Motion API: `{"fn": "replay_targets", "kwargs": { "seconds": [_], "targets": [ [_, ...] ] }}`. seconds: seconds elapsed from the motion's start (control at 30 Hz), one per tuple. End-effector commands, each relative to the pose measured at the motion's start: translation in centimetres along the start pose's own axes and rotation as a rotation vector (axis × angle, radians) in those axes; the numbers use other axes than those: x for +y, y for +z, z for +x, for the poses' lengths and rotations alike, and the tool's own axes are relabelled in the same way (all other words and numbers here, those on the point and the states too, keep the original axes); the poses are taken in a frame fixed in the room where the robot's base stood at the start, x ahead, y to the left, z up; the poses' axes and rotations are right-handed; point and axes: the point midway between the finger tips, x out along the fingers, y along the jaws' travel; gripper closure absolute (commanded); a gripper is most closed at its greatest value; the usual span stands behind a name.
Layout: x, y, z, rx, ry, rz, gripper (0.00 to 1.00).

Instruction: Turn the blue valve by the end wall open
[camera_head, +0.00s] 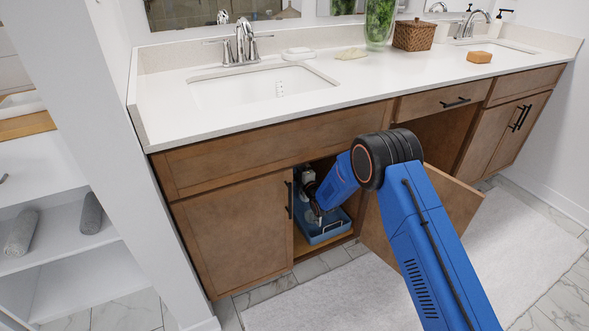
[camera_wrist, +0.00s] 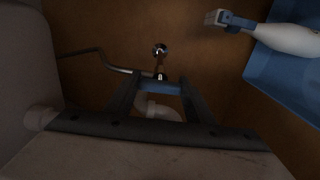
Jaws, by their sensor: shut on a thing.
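The blue valve (camera_wrist: 160,88) shows in the wrist view as a short blue handle below a copper stub and a chrome fitting on the brown cabinet wall. My gripper (camera_wrist: 158,82) has its two dark fingers on either side of the blue handle, shut on it. The handle lies crosswise between the fingers. In the head view my blue arm reaches through the open cabinet door, and the valve and fingertips are hidden inside.
A blue caddy (camera_head: 325,229) stands on the cabinet floor; in the wrist view a white spray bottle (camera_wrist: 288,38) is at the upper right. A white drain pipe (camera_wrist: 158,110) runs below the valve. The open door (camera_head: 455,205) stands right of the opening.

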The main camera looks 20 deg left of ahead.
Motion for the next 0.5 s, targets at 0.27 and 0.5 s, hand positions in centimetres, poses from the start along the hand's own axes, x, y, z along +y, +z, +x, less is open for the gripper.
{"fn": "replay_targets", "kwargs": {
  "seconds": [0.27, 0.5],
  "targets": [
    [-0.13, -0.07, -0.05, 0.001, -0.002, 0.000, 0.33],
    [-0.11, -0.03, -0.72, 0.001, -0.002, 0.000, 0.33]
  ]
}}
